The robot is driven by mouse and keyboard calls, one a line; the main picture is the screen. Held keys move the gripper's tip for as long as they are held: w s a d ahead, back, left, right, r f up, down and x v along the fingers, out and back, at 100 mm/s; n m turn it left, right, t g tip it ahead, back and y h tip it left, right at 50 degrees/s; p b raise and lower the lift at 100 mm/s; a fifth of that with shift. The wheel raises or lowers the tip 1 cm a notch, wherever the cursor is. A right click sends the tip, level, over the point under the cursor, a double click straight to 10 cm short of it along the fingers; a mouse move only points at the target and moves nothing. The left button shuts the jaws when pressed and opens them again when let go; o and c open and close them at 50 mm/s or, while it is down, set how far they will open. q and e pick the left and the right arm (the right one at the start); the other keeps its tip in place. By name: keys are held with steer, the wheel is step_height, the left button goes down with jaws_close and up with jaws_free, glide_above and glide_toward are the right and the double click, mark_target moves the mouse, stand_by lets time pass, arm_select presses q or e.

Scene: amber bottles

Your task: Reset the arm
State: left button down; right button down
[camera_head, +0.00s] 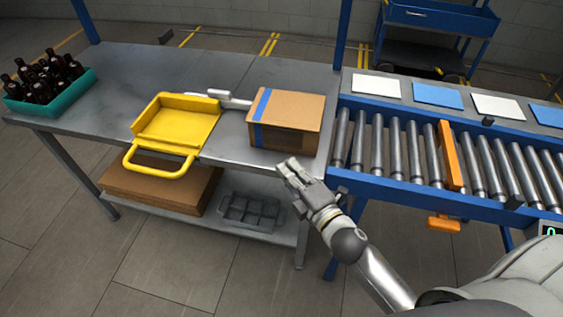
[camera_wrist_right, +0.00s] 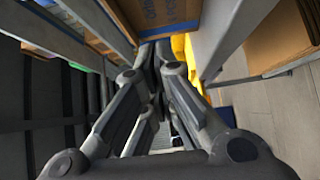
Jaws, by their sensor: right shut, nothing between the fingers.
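My right gripper (camera_head: 290,169) is in front of the table's front edge, just below and beside the cardboard box in the head view. It is shut and empty. In the right wrist view its fingers (camera_wrist_right: 157,55) come together, with the box (camera_wrist_right: 165,12) beyond them at the top. My left gripper is not in view.
The closed cardboard box (camera_head: 285,120) with blue tape stands on the grey table (camera_head: 235,70). A yellow tray (camera_head: 180,125) with a handle lies left of it. A teal crate (camera_head: 58,95) of amber bottles (camera_head: 45,72) is far left. A roller conveyor (camera_head: 400,145) adjoins at right.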

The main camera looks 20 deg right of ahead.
steer(key=shift+s, duration=2.35)
steer(key=s+d+f+m+g+h, duration=0.1)
steer(key=s+f+m+g, duration=0.2)
steer(key=f, duration=0.8)
steer(key=s+d+f+m+g+h, duration=0.1)
steer(key=s+d+f+m+g, duration=0.15)
steer(key=f, duration=0.95)
steer(key=s+d+f+m+g+h, duration=0.1)
steer(key=s+f+m+g, duration=0.2)
steer(key=f, duration=0.8)
steer(key=s+f+m+g, duration=0.4)
steer(key=s+f, duration=0.6)
steer(key=s, duration=0.4)
steer(key=s+f+m+g, duration=0.4)
steer(key=s+f, duration=0.6)
steer(key=s, duration=0.4)
steer(key=shift+s+m+b, duration=0.25)
steer(key=shift+m+b, duration=0.15)
steer(key=shift+m, duration=0.25)
